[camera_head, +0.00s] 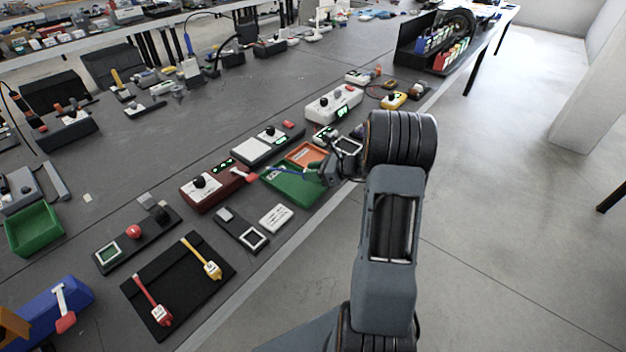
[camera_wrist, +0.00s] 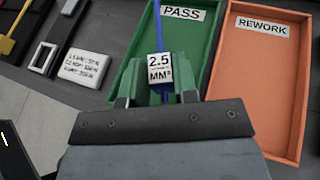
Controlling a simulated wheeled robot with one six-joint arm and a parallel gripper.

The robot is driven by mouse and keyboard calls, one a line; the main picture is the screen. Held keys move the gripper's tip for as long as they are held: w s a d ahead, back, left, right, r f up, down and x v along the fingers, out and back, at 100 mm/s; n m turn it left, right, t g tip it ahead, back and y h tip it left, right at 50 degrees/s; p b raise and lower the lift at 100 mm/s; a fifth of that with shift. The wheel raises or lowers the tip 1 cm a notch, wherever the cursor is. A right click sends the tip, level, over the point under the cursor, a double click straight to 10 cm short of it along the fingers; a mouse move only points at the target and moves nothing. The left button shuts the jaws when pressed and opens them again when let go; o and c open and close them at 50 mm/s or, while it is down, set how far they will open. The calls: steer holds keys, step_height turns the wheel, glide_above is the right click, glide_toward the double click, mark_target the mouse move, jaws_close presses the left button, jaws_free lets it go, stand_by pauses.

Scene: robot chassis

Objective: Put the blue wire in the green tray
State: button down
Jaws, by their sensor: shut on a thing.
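The blue wire (camera_head: 287,173) carries a white label reading 2.5 MM² (camera_wrist: 160,68). My gripper (camera_wrist: 155,98) is shut on it near the label. In the head view my gripper (camera_head: 325,172) is over the right side of the green tray (camera_head: 292,193), and the wire stretches left across the tray. In the wrist view the green tray (camera_wrist: 128,85), marked PASS, lies below and ahead of my gripper. I cannot tell exactly how high the wire is above the tray floor.
An orange tray (camera_wrist: 262,95) marked REWORK stands right beside the green one. A black mat (camera_head: 183,290) holds a red wire (camera_head: 152,298) and a yellow wire (camera_head: 202,256). A red-brown device (camera_head: 205,192) stands left of the green tray. Another green bin (camera_head: 33,230) is far left.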

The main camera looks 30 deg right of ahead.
steer(key=shift+d+f, duration=0.15)
steer(key=shift+f, duration=0.05)
steer(key=shift+w+d+f, duration=0.1)
steer(key=shift+f, duration=1.5)
steer(key=shift+f, duration=0.1)
steer(key=shift+f, duration=0.15)
steer(key=c, duration=1.2)
jaws_free()
steer(key=shift+o, duration=0.2)
